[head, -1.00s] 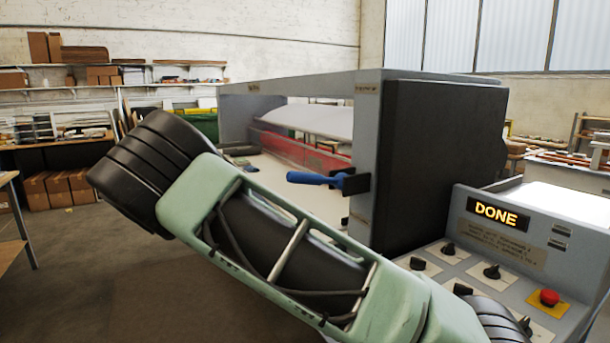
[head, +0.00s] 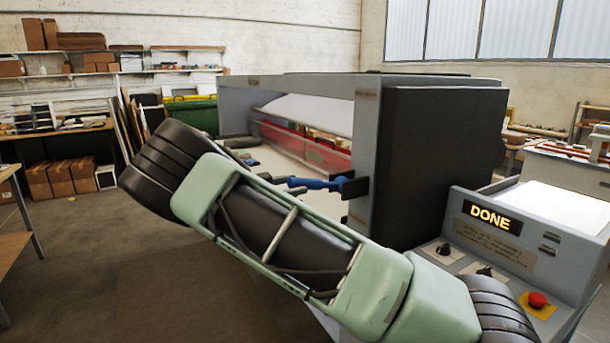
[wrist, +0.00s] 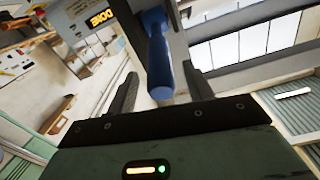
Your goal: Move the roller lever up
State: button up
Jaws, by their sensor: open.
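The roller lever has a blue handle (head: 315,184) that sticks out to the left, about level, from a black mount (head: 354,186) on the grey end post of the laminator (head: 366,130). In the wrist view the blue handle (wrist: 160,65) lies between the two dark fingers of my gripper (wrist: 160,72). The fingers are apart, with a gap on each side of the handle. In the head view my green and black arm hides most of the gripper; grey finger parts show beside the handle's free end.
The control panel with a lit DONE display (head: 492,217), black knobs and a red button (head: 537,300) stands at the lower right, close to my arm. A black side cover (head: 440,160) rises behind the post. Open floor (head: 80,260) lies to the left.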

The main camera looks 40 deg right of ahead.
aim_at(305, 182)
jog(key=shift+p+x, duration=0.65)
jog(key=shift+x, duration=1.45)
jog(key=shift+c, duration=0.2)
grip_shut()
jog(key=shift+r, duration=0.1)
